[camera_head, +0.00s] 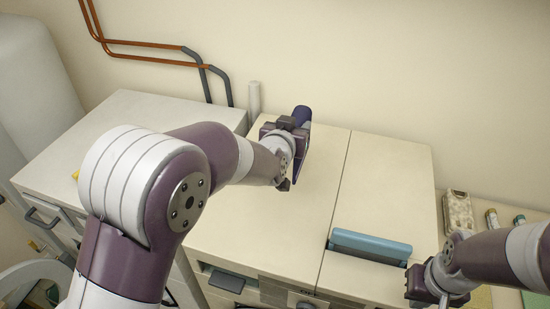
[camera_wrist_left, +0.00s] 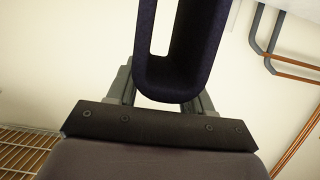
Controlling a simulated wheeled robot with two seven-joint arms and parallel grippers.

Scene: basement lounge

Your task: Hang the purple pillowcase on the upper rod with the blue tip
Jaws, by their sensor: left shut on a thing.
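My left gripper (camera_head: 290,135) is shut on a dark purple-blue thing (camera_head: 302,116), held above the cream cabinet top near the wall. In the left wrist view the held thing (camera_wrist_left: 180,85) is a smooth, rounded loop with a long slot, between the fingers. It may be the purple pillowcase; its full shape is cut off. My right gripper (camera_head: 430,285) is at the lower right, pointing left, with its fingers too unclear to judge. I cannot make out a rod with a blue tip in either view.
Cream cabinet tops (camera_head: 385,185) run along the wall, mostly bare. A short pale post (camera_head: 254,98) stands by the wall. Copper and grey pipes (camera_head: 150,45) are behind. Small items (camera_head: 458,212) lie at the right.

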